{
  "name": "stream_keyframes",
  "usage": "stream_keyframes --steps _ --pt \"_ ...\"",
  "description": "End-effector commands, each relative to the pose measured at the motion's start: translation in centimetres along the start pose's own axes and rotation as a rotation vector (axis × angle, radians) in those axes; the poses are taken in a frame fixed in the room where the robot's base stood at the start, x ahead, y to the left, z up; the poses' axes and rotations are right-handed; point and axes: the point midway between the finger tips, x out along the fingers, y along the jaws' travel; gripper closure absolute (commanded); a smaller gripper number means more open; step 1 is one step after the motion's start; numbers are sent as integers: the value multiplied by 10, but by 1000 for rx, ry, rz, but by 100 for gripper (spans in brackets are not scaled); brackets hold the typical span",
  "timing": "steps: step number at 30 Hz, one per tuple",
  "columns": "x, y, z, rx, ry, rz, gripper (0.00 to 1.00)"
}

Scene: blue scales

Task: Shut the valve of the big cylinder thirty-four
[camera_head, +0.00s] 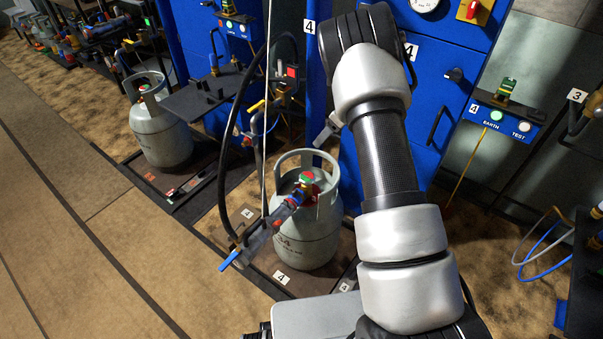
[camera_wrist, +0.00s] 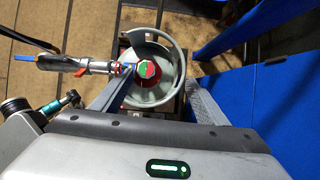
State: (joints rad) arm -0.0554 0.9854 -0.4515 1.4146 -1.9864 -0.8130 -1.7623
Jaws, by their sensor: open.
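The big grey cylinder (camera_head: 310,245), with "34" partly readable on its side, stands upright on a dark platform at the centre of the head view. Its valve (camera_head: 306,178) has a red and green top inside the cylinder's collar. In the wrist view the cylinder (camera_wrist: 163,97) is seen from above, with the round red and green valve knob (camera_wrist: 149,69) near the middle. My gripper (camera_wrist: 159,78) is open and empty, its fingers spread on either side of the knob in the picture. In the head view only one finger clearly shows, above the collar; my arm hides the rest.
A hose coupling with a blue lever (camera_head: 230,261) joins the valve from the left, with a black hose (camera_head: 231,150) looping above it. Blue cabinets (camera_head: 432,95) stand behind. Another grey cylinder (camera_head: 160,130) stands further left. The floor at left is clear.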

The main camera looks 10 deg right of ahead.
Motion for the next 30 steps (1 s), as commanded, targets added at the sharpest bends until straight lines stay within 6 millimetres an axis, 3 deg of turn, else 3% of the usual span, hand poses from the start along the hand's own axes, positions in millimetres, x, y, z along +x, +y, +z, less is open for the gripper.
stream_keyframes --steps 1,3,6,11,24,30 --pt "16 6 -18 -58 40 37 32" --pt "26 12 -30 -113 72 73 32" --pt "34 17 -38 -144 89 96 32" --pt "55 19 -40 -143 90 96 32" --pt "150 28 -49 -141 87 95 32" --pt "184 30 -51 -140 87 94 32"
